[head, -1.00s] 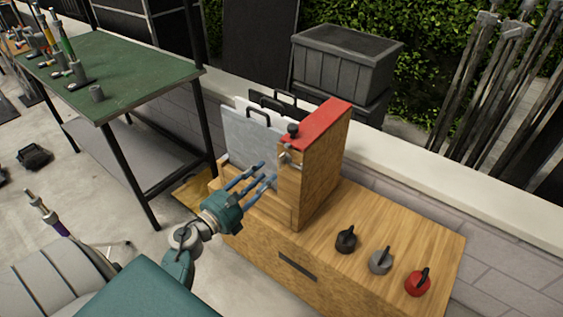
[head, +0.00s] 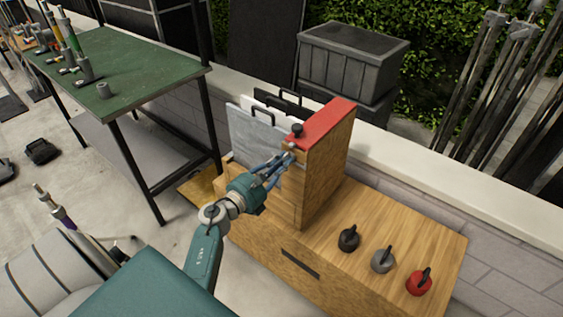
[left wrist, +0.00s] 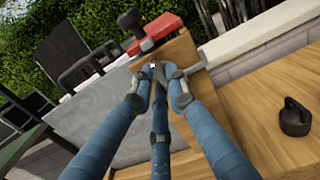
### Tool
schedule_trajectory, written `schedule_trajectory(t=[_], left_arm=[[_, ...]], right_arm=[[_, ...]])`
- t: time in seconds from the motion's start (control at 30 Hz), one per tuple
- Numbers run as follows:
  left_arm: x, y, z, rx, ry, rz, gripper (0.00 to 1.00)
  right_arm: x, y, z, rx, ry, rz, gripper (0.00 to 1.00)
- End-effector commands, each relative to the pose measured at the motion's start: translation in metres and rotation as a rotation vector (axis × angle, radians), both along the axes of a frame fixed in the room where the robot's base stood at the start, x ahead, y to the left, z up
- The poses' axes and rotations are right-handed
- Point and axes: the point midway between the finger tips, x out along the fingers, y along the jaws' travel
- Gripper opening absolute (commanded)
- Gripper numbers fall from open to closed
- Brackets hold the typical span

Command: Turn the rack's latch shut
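The wooden rack (head: 325,178) with a red top (head: 325,119) stands on a wooden cabinet. It holds a grey panel (head: 250,138) with a black handle, with white and black panels behind. The small metal latch (head: 290,147) is on the rack's upper front edge; it also shows in the left wrist view (left wrist: 190,70). My left gripper (head: 286,160) is at the latch, its blue fingertips drawn together around it in the left wrist view (left wrist: 159,80). The fingers partly hide the latch, so its exact angle is unclear. My right gripper is not in view.
Black (head: 348,239), grey (head: 382,260) and red (head: 418,283) knob-like pieces stand on the cabinet top (head: 400,225) right of the rack. A black knob (head: 297,130) sits by the red top. A green table (head: 130,65) with tools stands at left.

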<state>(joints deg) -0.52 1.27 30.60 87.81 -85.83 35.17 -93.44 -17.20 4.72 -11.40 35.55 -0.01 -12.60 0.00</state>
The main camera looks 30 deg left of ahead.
Motion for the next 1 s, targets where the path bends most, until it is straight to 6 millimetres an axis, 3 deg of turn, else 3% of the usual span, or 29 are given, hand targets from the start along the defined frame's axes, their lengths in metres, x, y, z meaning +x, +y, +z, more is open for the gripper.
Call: schedule_trajectory(t=[0.47, 1.0], left_arm=[[-0.0001, 0.0004, -0.0001, -0.082, 0.007, -0.001, 0.00], [-0.0003, 0.0027, -0.0032, -0.543, 0.045, 0.000, 0.00]], right_arm=[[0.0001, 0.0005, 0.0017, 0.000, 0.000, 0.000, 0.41], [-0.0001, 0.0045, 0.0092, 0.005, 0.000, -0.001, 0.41]])
